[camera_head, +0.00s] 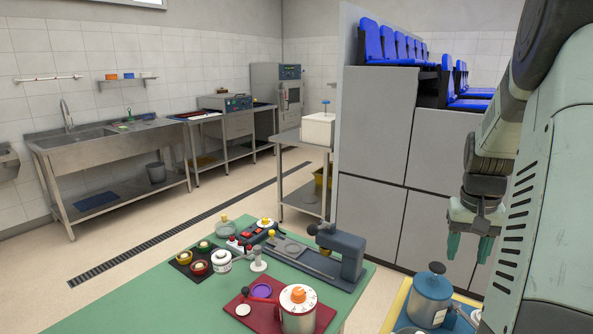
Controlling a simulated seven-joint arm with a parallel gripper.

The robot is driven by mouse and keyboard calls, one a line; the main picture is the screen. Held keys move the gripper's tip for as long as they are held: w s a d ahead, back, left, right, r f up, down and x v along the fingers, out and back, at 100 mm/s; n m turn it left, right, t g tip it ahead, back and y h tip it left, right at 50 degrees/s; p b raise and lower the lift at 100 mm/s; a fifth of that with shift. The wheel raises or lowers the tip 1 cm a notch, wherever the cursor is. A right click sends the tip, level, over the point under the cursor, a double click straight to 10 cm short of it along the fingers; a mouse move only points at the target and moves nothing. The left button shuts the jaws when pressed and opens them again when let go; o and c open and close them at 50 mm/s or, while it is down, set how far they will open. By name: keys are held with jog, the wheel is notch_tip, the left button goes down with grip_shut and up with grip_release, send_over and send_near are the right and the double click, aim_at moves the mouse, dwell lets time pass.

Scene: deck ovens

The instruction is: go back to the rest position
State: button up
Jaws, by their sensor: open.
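My gripper (469,245) hangs at the right of the head view, with its two teal fingertips pointing down and a gap between them. It is open and nothing shows between the fingers. It is above and to the right of the green table (140,289), apart from everything on it. My arm fills the right edge of the view and hides what is behind it.
On the table are a dark grey press-like device (341,255), a white pot with an orange knob (298,312) on a red mat, and several small bowls on a dark mat (184,265). A blue-grey lidded pot (429,298) stands below my gripper. Tall grey cabinets (375,130) stand behind.

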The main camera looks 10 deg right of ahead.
jog(key=s+a+r+n+t, duration=0.1)
jog(key=a+r, duration=0.5)
jog(key=a, duration=0.4)
jog(key=s+a+r+n+t, duration=0.1)
jog(key=a+r+n, duration=0.1)
jog(key=a+r, duration=0.6)
jog(key=s+a+n+t+y, duration=0.1)
jog(key=s+a+n+t, duration=0.2)
jog(key=s+a, duration=1.1)
jog(key=shift+r+n, duration=0.3)
